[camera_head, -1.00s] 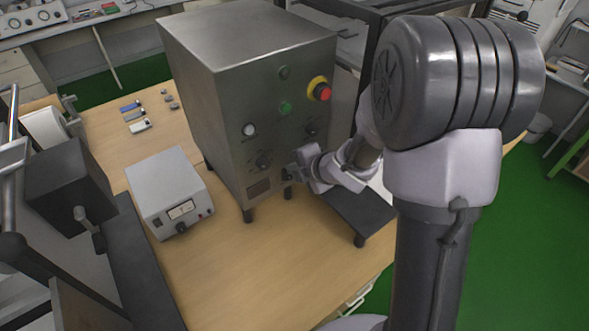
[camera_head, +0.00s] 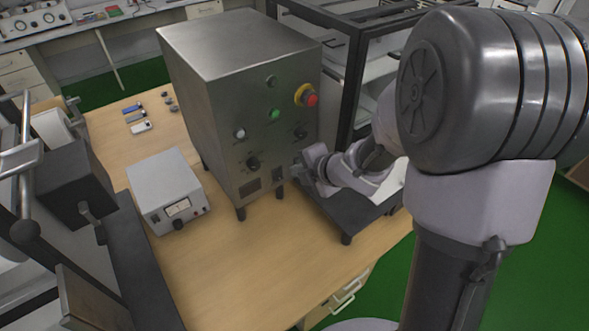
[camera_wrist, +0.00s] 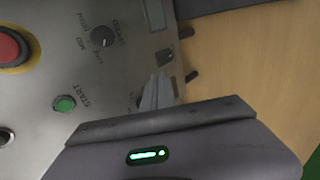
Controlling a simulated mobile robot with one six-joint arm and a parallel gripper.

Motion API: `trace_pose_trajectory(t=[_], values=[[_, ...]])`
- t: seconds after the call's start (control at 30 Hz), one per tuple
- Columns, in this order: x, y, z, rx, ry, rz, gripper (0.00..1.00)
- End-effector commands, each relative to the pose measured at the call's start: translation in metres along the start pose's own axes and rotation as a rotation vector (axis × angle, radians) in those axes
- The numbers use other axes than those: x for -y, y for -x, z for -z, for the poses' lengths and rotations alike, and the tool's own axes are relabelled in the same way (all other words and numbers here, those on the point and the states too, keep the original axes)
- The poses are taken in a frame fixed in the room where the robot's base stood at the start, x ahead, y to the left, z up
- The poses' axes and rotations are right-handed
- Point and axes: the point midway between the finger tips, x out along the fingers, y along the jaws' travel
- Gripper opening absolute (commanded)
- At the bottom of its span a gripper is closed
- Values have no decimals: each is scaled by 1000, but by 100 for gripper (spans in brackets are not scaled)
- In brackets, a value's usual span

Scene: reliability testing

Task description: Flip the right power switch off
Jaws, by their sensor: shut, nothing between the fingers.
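The metal control cabinet (camera_head: 225,110) stands on the wooden bench with its control face toward me. A small dark switch (camera_head: 278,174) sits low on that face, right of a dark display window (camera_head: 250,186). In the wrist view the switch (camera_wrist: 165,55) shows beside the display (camera_wrist: 155,14); its on or off position is too small to tell. My gripper (camera_head: 300,170) is shut and empty, close to the right of the switch in the head view. In the wrist view its fingers (camera_wrist: 158,88) are together, near the switch; contact cannot be told. The fingers partly hide a dark knob.
The face also carries a red stop button (camera_head: 310,98) on a yellow ring, a green start button (camera_head: 275,114) and knobs (camera_head: 253,163). A grey meter box (camera_head: 168,190) stands left. A black platform (camera_head: 345,215) lies under my gripper. The bench front is clear.

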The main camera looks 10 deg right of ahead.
Motion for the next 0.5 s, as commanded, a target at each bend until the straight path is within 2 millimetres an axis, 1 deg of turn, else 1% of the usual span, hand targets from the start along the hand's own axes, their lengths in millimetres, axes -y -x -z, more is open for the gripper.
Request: trace_pose_trajectory(t=[0.03,0.1,0.2,0.3,0.5], values=[[-6,13,-1,2,-1,-1,0],[-8,23,-1,2,-1,-1,0],[-9,32,0,1,0,0,0],[-8,36,0,1,0,0,0],[-8,36,0,0,0,0,0]])
